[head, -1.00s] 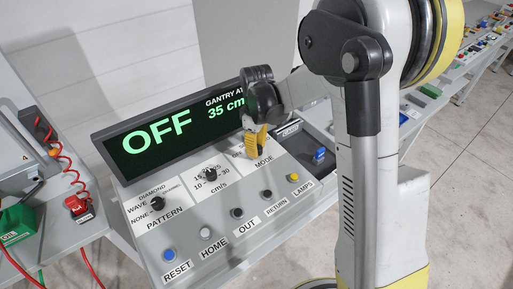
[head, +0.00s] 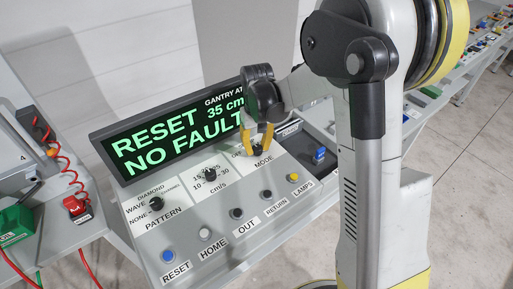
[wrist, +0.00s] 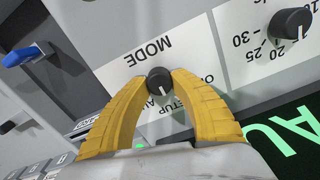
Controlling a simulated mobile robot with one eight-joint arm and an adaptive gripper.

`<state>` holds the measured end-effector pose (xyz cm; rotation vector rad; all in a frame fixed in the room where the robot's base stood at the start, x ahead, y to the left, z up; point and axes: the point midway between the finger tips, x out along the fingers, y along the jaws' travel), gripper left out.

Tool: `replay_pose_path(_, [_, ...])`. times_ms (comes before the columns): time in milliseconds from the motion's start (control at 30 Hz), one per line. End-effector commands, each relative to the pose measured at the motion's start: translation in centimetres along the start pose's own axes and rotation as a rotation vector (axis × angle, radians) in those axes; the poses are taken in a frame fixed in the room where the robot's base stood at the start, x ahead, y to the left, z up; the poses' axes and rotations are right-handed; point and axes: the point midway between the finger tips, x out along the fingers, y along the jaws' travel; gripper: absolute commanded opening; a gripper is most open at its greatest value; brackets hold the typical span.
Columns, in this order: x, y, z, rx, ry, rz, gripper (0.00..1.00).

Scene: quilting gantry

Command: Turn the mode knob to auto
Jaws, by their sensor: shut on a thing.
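The mode knob (wrist: 158,78) is a small black knob with a white mark, above the word MODE on the white panel. In the wrist view its mark points down, near the partly hidden AUTO and SETUP labels; I cannot tell exactly which. My gripper (wrist: 159,86) has yellow curved fingers, one on each side of the knob, shut on it. In the head view my gripper (head: 258,150) comes down over the knob, hiding much of it. The display (head: 150,145) reads RESET, NO FAULT in green, with 35 cm beside it.
The speed knob (head: 209,174) and pattern knob (head: 156,203) stand to the left. Several push buttons line the front, including blue RESET (head: 168,256) and yellow LAMPS (head: 293,177). A blue switch (head: 319,154) is at the right. The display rises close behind my gripper.

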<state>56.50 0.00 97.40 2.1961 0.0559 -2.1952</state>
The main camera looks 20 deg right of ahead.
Motion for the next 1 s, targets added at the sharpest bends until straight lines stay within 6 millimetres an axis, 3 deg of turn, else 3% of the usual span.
replay_pose_path(600, [0.05,0.22,0.12,0.557,-0.001,0.0,0.0])
replay_pose_path(1000, [0.04,0.28,0.17,0.761,-0.001,0.001,0.0])
